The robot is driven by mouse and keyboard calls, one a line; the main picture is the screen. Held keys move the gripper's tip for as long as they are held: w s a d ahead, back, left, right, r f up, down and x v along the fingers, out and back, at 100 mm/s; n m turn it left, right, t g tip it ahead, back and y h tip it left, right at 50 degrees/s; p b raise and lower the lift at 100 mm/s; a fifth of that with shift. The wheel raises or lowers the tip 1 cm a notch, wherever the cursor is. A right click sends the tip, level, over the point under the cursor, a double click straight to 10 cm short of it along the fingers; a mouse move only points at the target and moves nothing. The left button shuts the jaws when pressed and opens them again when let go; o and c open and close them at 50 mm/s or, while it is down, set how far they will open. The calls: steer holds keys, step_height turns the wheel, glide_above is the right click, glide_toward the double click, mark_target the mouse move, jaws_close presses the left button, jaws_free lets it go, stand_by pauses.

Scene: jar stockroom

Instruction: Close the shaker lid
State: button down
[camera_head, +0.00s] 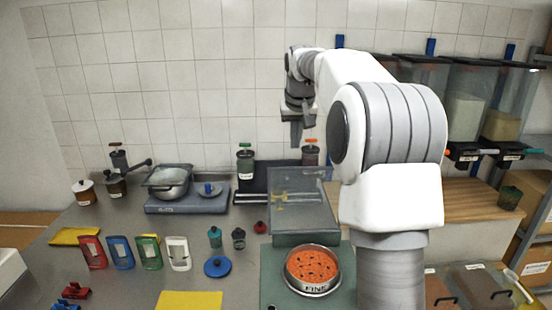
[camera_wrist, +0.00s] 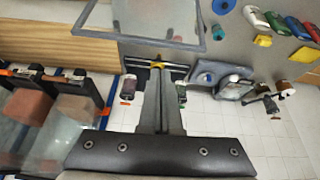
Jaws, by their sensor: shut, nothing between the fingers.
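The shaker has a green base (camera_head: 272,262) at the front centre of the counter. A round metal sieve (camera_head: 313,289) labelled FINE, with an orange perforated face, sits on it. The clear grey-framed lid (camera_head: 305,239) stands raised behind the sieve, leaving the sieve uncovered. In the wrist view, the lid's frame (camera_wrist: 140,38) shows at the top, beyond the fingers. My gripper (camera_head: 296,145) is shut and empty, pointing down in front of the tiled wall, above the lid in the head picture. Its fingers also show in the wrist view (camera_wrist: 158,75). I see no clear contact with the lid.
Behind the lid stand dark jars with green (camera_head: 245,164) and orange (camera_head: 310,153) tops. A scale with a pot (camera_head: 168,181) is at left. Clear bins (camera_head: 465,100) hang at right.

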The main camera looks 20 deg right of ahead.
mark_target(305, 168)
steer(key=w+d+f+p, duration=0.1)
steer(key=w+d+f, duration=0.1)
steer(key=w+d, duration=0.3)
step_height(305, 168, down, 9)
steer(key=p, duration=0.2)
steer(key=shift+f+m, duration=0.15)
steer(key=shift+m, duration=0.25)
steer(key=shift+f+b, duration=0.1)
steer(key=shift+b, duration=0.4)
steer(key=shift+s+b, duration=0.15)
steer(key=shift+b, duration=0.25)
steer(key=shift+s+a+r+t, duration=0.1)
steer(key=shift+s+r+t, duration=0.1)
steer(key=shift+s+t, duration=0.1)
steer(key=shift+b, duration=0.35)
